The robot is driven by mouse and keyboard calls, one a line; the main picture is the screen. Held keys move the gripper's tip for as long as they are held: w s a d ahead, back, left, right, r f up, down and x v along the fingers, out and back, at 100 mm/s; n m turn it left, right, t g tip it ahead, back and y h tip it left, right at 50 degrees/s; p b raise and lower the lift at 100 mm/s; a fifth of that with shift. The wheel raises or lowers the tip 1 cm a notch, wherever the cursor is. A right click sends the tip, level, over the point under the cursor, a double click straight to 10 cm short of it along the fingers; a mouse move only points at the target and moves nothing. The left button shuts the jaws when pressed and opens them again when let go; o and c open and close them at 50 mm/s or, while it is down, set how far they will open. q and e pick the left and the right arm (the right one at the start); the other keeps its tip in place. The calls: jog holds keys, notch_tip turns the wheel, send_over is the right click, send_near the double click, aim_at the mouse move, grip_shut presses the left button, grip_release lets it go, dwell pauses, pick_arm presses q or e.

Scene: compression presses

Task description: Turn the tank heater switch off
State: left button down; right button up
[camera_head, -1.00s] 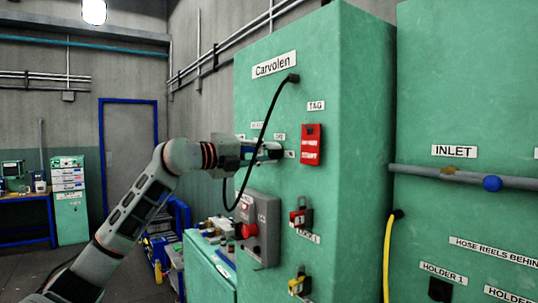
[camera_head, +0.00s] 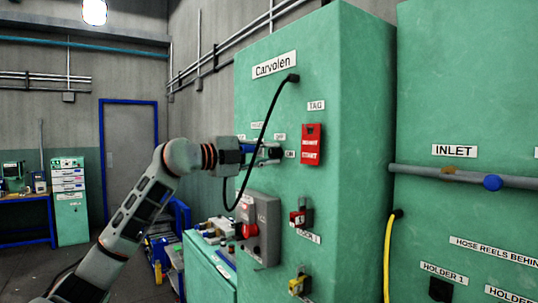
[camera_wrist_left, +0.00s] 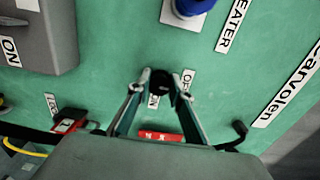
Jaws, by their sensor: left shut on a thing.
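The tank heater switch shows in the left wrist view as a small dark knob (camera_wrist_left: 161,80) on the green cabinet, between an ON label (camera_wrist_left: 153,99) and an OFF label (camera_wrist_left: 187,80). A HEATER label (camera_wrist_left: 232,25) is nearby. My left gripper (camera_wrist_left: 161,84) has its two fingertips closed on the sides of the knob. In the head view my left gripper (camera_head: 270,153) is at the cabinet front beside the OFF label (camera_head: 280,136) and ON label (camera_head: 290,154); its fingers hide the knob. The knob's pointing direction cannot be told. My right gripper is not in view.
A black cable (camera_head: 262,130) hangs close in front of my left wrist. A red tag (camera_head: 312,145) is right of the gripper. A blue knob (camera_wrist_left: 190,7) is nearby.

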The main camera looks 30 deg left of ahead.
pick_arm(q)
jog(key=c, duration=1.8)
grip_release()
jog(key=v, duration=1.2)
